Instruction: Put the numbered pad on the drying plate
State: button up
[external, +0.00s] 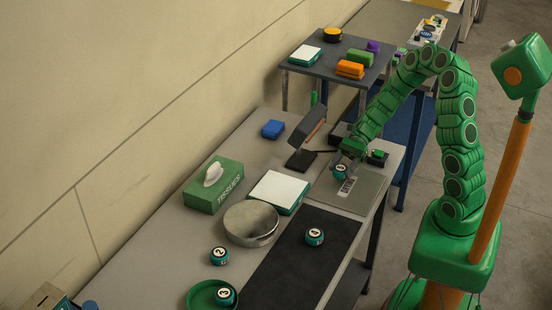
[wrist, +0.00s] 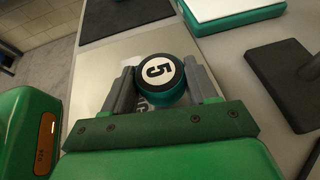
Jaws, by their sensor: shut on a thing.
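My gripper (external: 346,160) is shut on a round black-and-teal pad marked 5 (external: 340,172). In the wrist view the pad (wrist: 158,70) sits between the two grey fingers of my gripper (wrist: 160,85), number face showing. The pad is over a flat metal plate (external: 368,190) with a pale printed label (external: 348,186); the plate also shows in the wrist view (wrist: 106,58). I cannot tell whether the pad touches the plate. The label is partly hidden by pad and fingers in the wrist view.
Another numbered pad (external: 314,237) lies on a black mat (external: 285,275). Pad 2 (external: 219,257) is on the table, and pad 3 (external: 226,297) in a green dish (external: 192,301). A round silver lid (external: 250,221), a white-topped box (external: 278,190), tissues (external: 213,187) and a dark lamp-like stand (external: 300,160) are near.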

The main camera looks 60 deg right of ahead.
jog(key=shift+f, duration=0.6)
jog(key=shift+f, duration=0.1)
jog(key=o, duration=1)
